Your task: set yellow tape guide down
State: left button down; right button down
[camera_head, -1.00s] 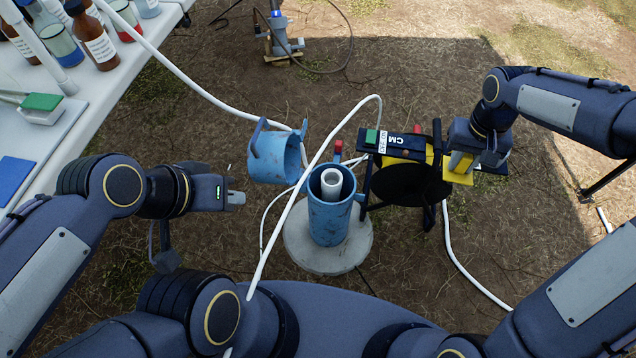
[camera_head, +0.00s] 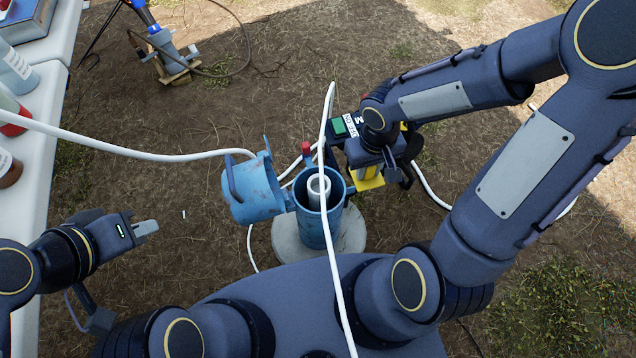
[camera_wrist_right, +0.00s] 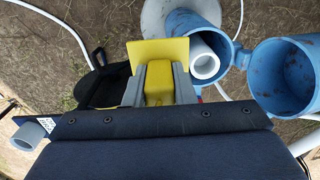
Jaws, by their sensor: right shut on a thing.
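The yellow tape guide (camera_head: 368,179) is in my right gripper (camera_head: 366,170), just right of the blue well casing (camera_head: 317,224). In the right wrist view the guide's yellow plate (camera_wrist_right: 157,54) stands beyond the fingers, and my right gripper (camera_wrist_right: 159,88) is shut on its yellow block. The plate's edge lies close to the white inner pipe (camera_wrist_right: 205,66); I cannot tell whether they touch. The tape reel (camera_head: 345,128) with its green patch is mostly hidden behind my right arm. My left gripper (camera_head: 145,228) is empty at the left; its jaw gap is not clear.
The open blue cap (camera_head: 250,190) hangs left of the casing. A round concrete pad (camera_head: 290,246) surrounds the base. A white hose (camera_head: 120,150) crosses the scene. A blue pump-like device (camera_head: 170,55) stands at the back left. A white table (camera_head: 52,130) with bottles is at the left edge.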

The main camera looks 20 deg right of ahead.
jog(key=w+a+f+b, duration=0.2)
jog(key=a+f, duration=0.1)
jog(key=f, duration=0.1)
jog(key=w+a+f+b, duration=0.2)
jog(key=a+f, duration=0.1)
jog(key=f, duration=0.1)
jog(key=w+a+f+b, duration=0.1)
jog(key=w+a+f, duration=0.1)
jog(key=a+f, duration=0.1)
jog(key=shift+w+a+f+b, duration=0.2)
jog(key=shift+w+f+b, duration=0.2)
jog(key=shift+f, duration=0.15)
jog(key=shift+r, duration=0.1)
jog(key=shift+f, duration=0.2)
jog(key=c, duration=1.2)
grip_release()
jog(key=shift+r, duration=0.15)
